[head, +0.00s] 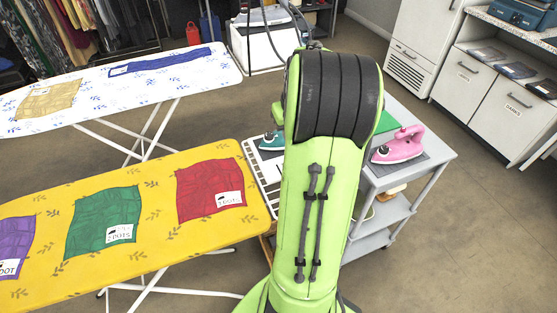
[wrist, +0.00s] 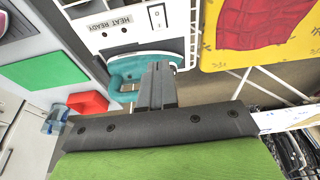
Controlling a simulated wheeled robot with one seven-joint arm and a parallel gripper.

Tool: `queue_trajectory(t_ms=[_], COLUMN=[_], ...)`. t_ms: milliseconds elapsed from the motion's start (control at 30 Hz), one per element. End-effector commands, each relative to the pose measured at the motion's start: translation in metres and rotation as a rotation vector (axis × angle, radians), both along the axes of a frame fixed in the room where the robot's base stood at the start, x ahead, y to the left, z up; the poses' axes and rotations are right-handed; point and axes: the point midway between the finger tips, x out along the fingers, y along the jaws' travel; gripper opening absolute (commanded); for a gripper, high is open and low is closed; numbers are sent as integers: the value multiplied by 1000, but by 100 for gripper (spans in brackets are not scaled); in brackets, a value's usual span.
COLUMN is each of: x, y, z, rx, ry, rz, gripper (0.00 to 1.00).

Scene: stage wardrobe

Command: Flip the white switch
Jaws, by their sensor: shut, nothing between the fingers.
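A white switch (wrist: 157,16) with a dark outline sits on a pale panel (wrist: 105,30) beside the label "HEAT READY" in the wrist view. My gripper (wrist: 158,68) is shut and empty, its fingertips pointing toward the panel, below the switch in the picture. The fingertips overlap a teal iron (wrist: 125,68) in the picture; I cannot tell whether they touch it. In the head view my green and black arm hides the gripper and the switch. The teal iron (head: 271,141) shows just left of the arm.
A grey cart (head: 425,160) with a pink iron (head: 398,146) stands right of my arm. A yellow ironing board (head: 150,225) with folded cloths is at left, a white one (head: 120,92) behind it. A red block (wrist: 88,103) and green mat (wrist: 45,70) lie near the gripper.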

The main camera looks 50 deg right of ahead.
Motion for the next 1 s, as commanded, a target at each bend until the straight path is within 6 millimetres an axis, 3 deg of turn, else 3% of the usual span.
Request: queue_trajectory(t_ms=[167,267,733,1000], x=[0,3,24,25], y=[0,-1,-13,-14], z=[-2,-14,-112,-136], rx=[1,4,4,2], ry=[2,2,2,1], rz=[0,1,0,0], gripper=[0,0,0,0])
